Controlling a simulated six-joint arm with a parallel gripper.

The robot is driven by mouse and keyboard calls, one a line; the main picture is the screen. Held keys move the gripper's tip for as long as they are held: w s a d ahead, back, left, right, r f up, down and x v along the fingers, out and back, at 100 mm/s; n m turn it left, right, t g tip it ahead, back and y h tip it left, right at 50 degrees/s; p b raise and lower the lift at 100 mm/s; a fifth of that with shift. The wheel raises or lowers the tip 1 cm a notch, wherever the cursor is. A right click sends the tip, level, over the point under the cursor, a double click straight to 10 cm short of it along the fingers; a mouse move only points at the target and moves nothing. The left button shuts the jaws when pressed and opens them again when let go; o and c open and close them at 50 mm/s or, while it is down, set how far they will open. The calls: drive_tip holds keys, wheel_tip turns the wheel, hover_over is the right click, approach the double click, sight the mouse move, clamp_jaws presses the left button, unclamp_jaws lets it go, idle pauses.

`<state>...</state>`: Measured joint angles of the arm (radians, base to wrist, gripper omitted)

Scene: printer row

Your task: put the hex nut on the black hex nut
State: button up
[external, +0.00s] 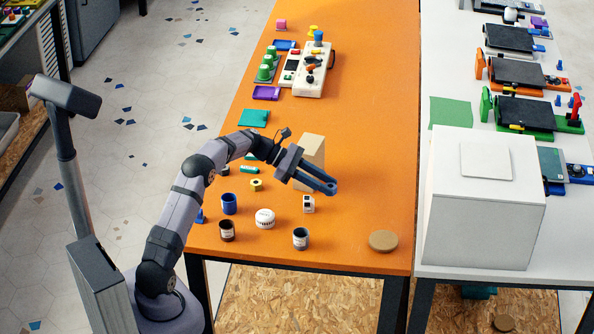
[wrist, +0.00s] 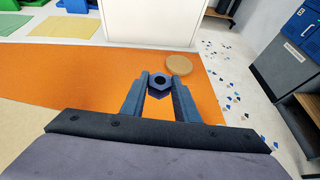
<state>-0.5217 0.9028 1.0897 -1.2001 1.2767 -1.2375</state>
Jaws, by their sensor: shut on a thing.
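The nut is held between the fingertips, above the orange surface. In the external view I cannot make out the held nut at the fingers. I cannot clearly pick out the black hex nut; a small dark item (external: 224,170) beside my arm is too small to identify.
The orange table (external: 360,130) holds a tan block (external: 312,148), a white tub (external: 265,218), a blue cup (external: 229,204), dark jars (external: 300,238), a yellow ring-like piece (external: 256,185) and a cork disc (external: 383,241). A large white box (external: 480,205) stands to the right. The table's right middle is clear.

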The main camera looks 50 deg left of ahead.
drive_tip(key=s+a+r+n+t+y, duration=0.1)
drive_tip(key=s+a+r+n+y, duration=0.2)
drive_tip(key=a, duration=0.6)
drive_tip(key=s+a+r+n+t+y, duration=0.1)
drive_tip(key=s+a+r+n+t, duration=0.1)
drive_tip(key=s+a, duration=0.45)
drive_tip(key=s+a+r+n+t+y, duration=0.1)
drive_tip(key=s+a+r+n+y, duration=0.15)
drive_tip(key=a, duration=0.75)
drive_tip(key=n+y, duration=0.6)
drive_tip(key=y, duration=0.1)
hover_over(224, 170)
drive_tip(key=s+a, duration=0.1)
wheel_tip(224, 170, down, 5)
drive_tip(key=shift+t+h, duration=0.25)
drive_tip(key=shift+t, duration=0.05)
drive_tip(key=shift+f, duration=5.2)
drive_tip(key=shift+f, duration=0.1)
drive_tip(key=shift+f, duration=0.1)
drive_tip(key=o, duration=1)
drive_tip(key=shift+r, duration=0.2)
